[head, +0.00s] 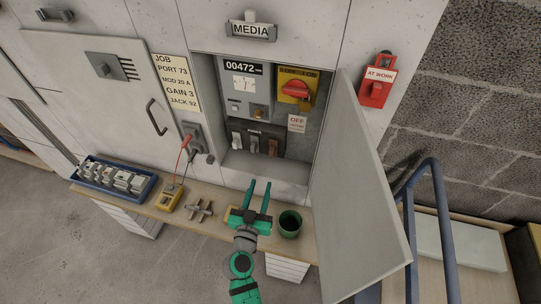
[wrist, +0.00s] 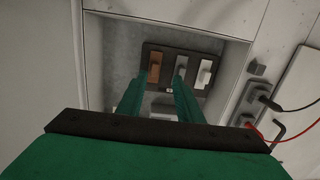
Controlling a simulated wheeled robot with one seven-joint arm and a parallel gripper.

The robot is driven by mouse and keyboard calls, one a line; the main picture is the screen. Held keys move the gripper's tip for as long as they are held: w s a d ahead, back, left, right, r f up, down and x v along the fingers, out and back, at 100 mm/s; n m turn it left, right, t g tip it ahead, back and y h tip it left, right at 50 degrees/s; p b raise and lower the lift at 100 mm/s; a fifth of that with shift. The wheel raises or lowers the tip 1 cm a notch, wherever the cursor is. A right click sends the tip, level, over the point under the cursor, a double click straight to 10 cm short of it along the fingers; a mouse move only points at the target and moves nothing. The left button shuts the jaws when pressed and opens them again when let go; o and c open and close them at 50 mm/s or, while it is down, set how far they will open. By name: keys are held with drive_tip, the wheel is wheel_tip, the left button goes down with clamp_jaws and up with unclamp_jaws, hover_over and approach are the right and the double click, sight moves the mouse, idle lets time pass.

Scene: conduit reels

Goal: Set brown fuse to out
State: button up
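The brown fuse (head: 273,147) sits at the right end of a black fuse block (head: 258,131) low in the open cabinet. A grey fuse (head: 254,143) and a white fuse (head: 236,139) sit left of it. In the turned wrist view the brown fuse (wrist: 155,68) is at the left, with the grey fuse (wrist: 181,66) and white fuse (wrist: 205,73) to its right. Whether the brown fuse is in or out I cannot tell. My gripper (head: 259,185) is open and empty, below and in front of the block. Its green fingers (wrist: 160,78) are spread apart.
The cabinet door (head: 355,195) stands open on the right, beside blue rails (head: 428,175). A red rotary switch (head: 295,90) is above the fuses. The shelf holds a green cup (head: 290,223), a yellow meter (head: 170,196) and a blue tray (head: 89,176).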

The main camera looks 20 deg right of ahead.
sight(271, 154)
drive_tip(key=shift+m+h, duration=0.4)
drive_tip(key=shift+h, duration=0.1)
drive_tip(key=x, duration=0.4)
drive_tip(key=r+x, duration=0.1)
drive_tip(key=x, duration=0.3)
drive_tip(key=r+x, duration=0.1)
drive_tip(key=x, duration=0.4)
drive_tip(key=shift+d, duration=0.1)
clamp_jaws()
